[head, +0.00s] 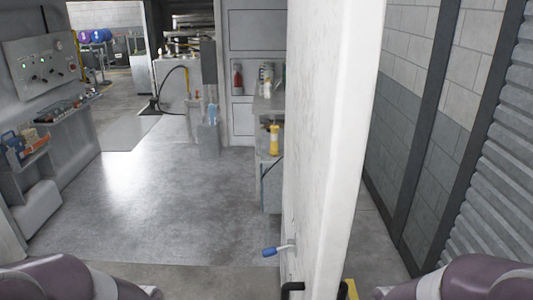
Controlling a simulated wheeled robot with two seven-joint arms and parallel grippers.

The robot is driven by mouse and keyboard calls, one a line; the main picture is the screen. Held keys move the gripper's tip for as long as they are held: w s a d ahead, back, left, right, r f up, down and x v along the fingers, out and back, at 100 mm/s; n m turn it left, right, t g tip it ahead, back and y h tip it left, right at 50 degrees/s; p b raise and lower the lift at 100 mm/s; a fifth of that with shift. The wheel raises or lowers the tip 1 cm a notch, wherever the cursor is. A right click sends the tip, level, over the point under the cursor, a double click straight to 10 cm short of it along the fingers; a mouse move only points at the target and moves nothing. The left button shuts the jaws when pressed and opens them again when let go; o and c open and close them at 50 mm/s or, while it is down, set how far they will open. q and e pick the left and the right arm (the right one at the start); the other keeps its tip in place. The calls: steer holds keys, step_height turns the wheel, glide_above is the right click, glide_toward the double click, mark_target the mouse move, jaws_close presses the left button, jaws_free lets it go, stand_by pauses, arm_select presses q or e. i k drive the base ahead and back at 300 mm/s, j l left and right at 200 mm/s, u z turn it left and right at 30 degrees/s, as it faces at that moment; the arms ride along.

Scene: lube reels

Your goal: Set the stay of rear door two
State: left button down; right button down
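A tall white door panel (337,120) stands nearly edge-on in the head view, right of the middle, and runs down to the bottom edge. I cannot tell from the picture whether it is rear door two. A small lever with a blue grip (269,252) sticks out to the left from its lower left face. A black bent bar (292,287) shows below it, and a yellow piece (350,290) shows at the panel's foot; I cannot tell which part is the stay. My arms show at the bottom left and bottom right corners; both grippers are out of view.
Left of the panel is open grey floor (170,205). A control panel (45,62) and a cluttered shelf (60,120) line the left wall. A bench (268,104) stands behind the panel. A block wall (400,125) and a corrugated shutter (505,170) stand close on the right.

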mark_target(268, 252)
steer(key=j+u, duration=0.1)
steer(key=u, duration=0.25)
steer(key=i+j+u, duration=0.1)
steer(key=u, duration=0.25)
steer(key=i+j+u, duration=0.1)
steer(key=u, duration=0.25)
steer(key=i+z, duration=0.1)
steer(key=i, duration=0.25)
steer(key=i+z, duration=0.3)
steer(key=z, duration=0.2)
